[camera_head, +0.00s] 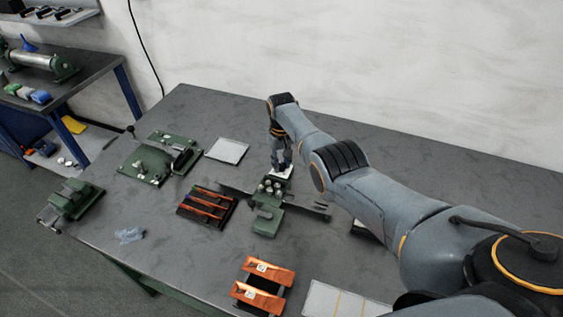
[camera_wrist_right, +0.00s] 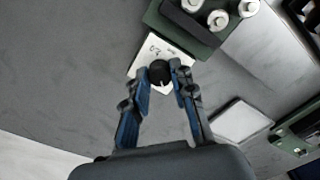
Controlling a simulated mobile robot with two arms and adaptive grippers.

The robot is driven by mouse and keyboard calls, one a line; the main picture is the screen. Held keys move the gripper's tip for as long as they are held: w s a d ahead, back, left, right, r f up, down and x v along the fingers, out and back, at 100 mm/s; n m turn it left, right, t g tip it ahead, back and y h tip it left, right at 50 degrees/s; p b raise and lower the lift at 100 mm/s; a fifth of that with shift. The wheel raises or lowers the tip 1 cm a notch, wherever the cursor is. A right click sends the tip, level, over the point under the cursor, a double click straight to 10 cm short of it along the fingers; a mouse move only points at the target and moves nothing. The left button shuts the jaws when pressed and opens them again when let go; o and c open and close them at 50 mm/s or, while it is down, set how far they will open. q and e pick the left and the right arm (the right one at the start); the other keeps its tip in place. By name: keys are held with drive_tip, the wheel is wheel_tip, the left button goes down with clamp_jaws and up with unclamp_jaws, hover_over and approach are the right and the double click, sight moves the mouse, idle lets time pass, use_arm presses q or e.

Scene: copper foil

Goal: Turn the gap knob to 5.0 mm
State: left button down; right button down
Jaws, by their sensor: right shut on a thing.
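The gap knob (camera_wrist_right: 159,72) is a small black knob with a pale pointer mark, on a white dial plate (camera_wrist_right: 150,49) with dark markings too small to read. My right gripper (camera_wrist_right: 161,80) is shut on the knob, one blue finger on each side. In the head view my right gripper (camera_head: 281,166) reaches down onto the white plate (camera_head: 285,174) at the back of a green machine (camera_head: 267,221) with several silver rollers. The knob is hidden there behind the fingers. My left gripper does not show.
A tray with copper strips (camera_head: 207,205) lies left of the machine. Copper pieces (camera_head: 263,284) lie near the front edge. The back right of the table is clear.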

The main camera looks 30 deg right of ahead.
drive_tip(key=n, duration=0.4)
drive_tip(key=shift+n, duration=0.3)
drive_tip(key=n, duration=0.3)
drive_tip(key=shift+n, duration=0.3)
drive_tip(key=n, duration=0.4)
drive_tip(key=shift+b, duration=0.3)
drive_tip(key=n, duration=0.4)
drive_tip(key=shift+n, duration=0.3)
drive_tip(key=c, duration=1.1)
unclamp_jaws()
drive_tip(key=shift+r, duration=0.15)
